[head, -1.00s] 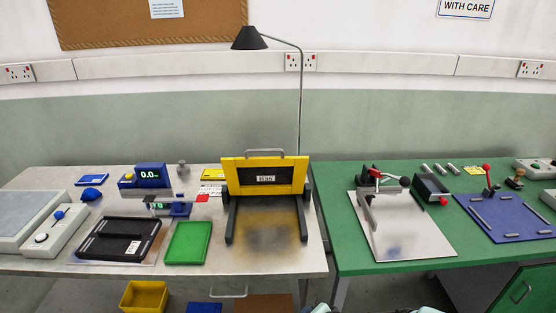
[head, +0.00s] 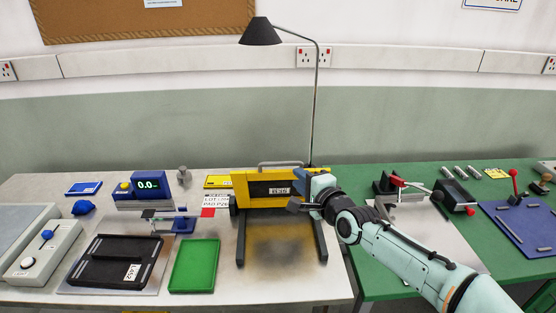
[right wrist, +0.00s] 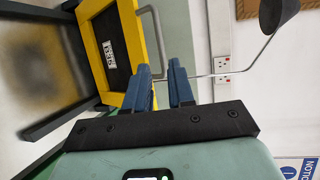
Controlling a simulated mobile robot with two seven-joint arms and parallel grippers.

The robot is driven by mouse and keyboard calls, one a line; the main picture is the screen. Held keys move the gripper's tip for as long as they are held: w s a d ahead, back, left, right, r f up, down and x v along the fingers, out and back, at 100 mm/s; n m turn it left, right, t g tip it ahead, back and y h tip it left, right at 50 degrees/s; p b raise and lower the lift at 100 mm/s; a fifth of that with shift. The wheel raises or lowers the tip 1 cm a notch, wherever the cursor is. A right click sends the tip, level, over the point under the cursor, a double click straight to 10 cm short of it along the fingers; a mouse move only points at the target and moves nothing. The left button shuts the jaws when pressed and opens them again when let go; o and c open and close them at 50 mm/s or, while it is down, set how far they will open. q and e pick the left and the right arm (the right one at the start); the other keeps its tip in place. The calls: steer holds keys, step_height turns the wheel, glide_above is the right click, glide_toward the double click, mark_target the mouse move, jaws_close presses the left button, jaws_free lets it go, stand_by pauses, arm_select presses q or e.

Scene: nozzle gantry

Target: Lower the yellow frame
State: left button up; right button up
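The yellow frame (head: 245,200) stands upright at the back of two black side rails, with a dark panel, a small white label and a grey bar handle (head: 281,163) on its top edge. In the right wrist view the yellow frame (right wrist: 131,22) and its handle (right wrist: 151,32) lie just beyond the fingertips. My right gripper (head: 308,178) is in front of the frame's right end and hides part of it. Its two blue fingers (right wrist: 159,68) are apart with nothing between them; I see no contact with the handle. My left gripper is not in view.
A black desk lamp (head: 262,32) stands behind the frame, its pole close to the right gripper. A green tray (head: 195,265) and a black tray (head: 115,262) lie to the left. The green table (head: 370,245) with a clamp fixture is on the right.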

mark_target(281, 164)
steer(key=p+x, duration=0.4)
steer(key=x, duration=0.7)
steer(key=shift+w+r, duration=0.1)
steer(key=shift+r, duration=0.1)
steer(key=shift+w+a+f+p, duration=0.25)
steer(key=shift+w+p, duration=0.1)
steer(key=shift+w, duration=0.1)
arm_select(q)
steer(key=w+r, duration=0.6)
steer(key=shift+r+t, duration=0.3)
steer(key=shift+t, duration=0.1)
arm_select(e)
steer(key=shift+f, duration=0.1)
steer(key=shift+s, duration=0.1)
jaws_close()
